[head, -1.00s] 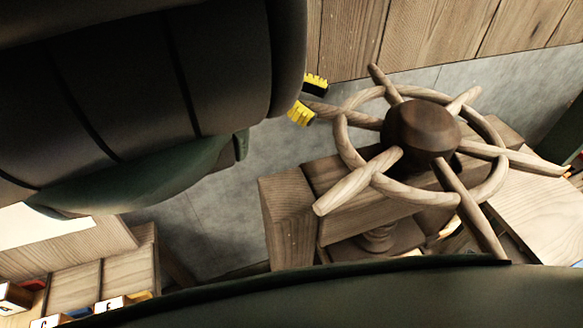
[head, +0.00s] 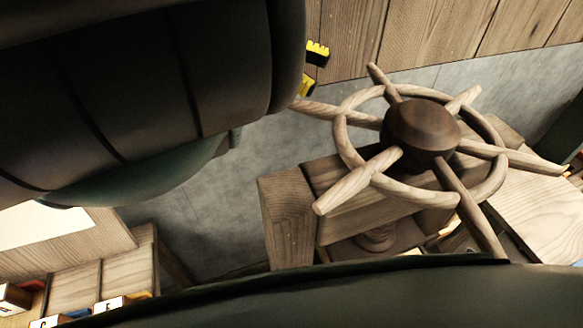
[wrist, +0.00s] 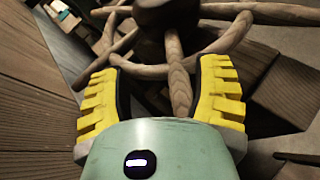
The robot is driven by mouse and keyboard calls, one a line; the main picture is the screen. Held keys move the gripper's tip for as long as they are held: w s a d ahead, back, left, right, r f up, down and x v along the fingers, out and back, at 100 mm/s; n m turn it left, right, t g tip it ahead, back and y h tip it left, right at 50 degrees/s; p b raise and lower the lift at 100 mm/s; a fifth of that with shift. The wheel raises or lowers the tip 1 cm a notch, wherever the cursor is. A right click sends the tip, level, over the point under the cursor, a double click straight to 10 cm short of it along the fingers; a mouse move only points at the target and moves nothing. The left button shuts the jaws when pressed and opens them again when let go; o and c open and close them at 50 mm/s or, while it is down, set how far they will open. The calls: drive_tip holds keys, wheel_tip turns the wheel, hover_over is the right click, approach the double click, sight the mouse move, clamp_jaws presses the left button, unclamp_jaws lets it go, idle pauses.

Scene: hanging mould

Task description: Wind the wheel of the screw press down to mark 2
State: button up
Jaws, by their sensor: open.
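The wooden wheel (head: 352,150) of the screw press has a dark round hub (head: 421,128) and several pale spokes that stick out past its rim. It stands over the wooden press frame (head: 290,215), with part of the screw (head: 376,238) below. My gripper (head: 312,68) shows only its yellow fingertips past my dark arm, just beyond the tip of the left spoke (head: 318,107). In the wrist view my gripper (wrist: 160,95) is open, and a spoke (wrist: 179,80) lies in line between the yellow fingers, untouched as far as I see. Mark 2 is not visible.
A plank wall (head: 430,35) stands behind the wheel. Grey floor (head: 215,215) is open to the left of the press. Lettered blocks (head: 112,303) stand at the lower left. My dark body parts cover the upper left and bottom.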

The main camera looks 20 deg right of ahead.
drive_tip(key=shift+d+r, duration=0.1)
drive_tip(key=shift+r, duration=1.35)
drive_tip(key=shift+r, duration=0.1)
